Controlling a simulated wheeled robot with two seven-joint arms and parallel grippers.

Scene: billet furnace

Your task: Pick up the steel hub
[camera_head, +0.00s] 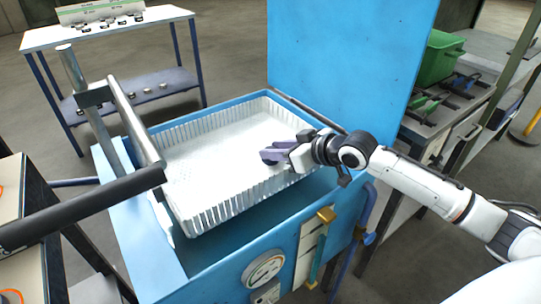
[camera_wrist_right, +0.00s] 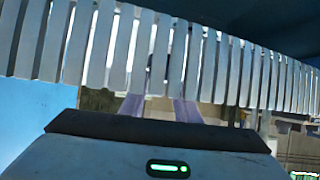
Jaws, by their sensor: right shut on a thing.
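My right gripper (camera_head: 270,154) comes in from the right and reaches over the right wall of a white slatted basket (camera_head: 185,217). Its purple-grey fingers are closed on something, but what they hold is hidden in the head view. The wrist view shows the two fingers (camera_wrist_right: 160,108) apart beside a row of pale slats (camera_wrist_right: 150,50), with no object clear between them. I cannot make out a steel hub for certain in either view. A tiny mark shows on the basket floor below the gripper, too small to name. My left gripper is not in view.
The basket sits in a blue furnace body (camera_head: 235,270) with a raised blue lid (camera_head: 345,60) behind. A metal bar frame (camera_head: 135,120) stands along its left. A table (camera_head: 60,38) with small parts is at back left; a green bin (camera_head: 438,57) is at right.

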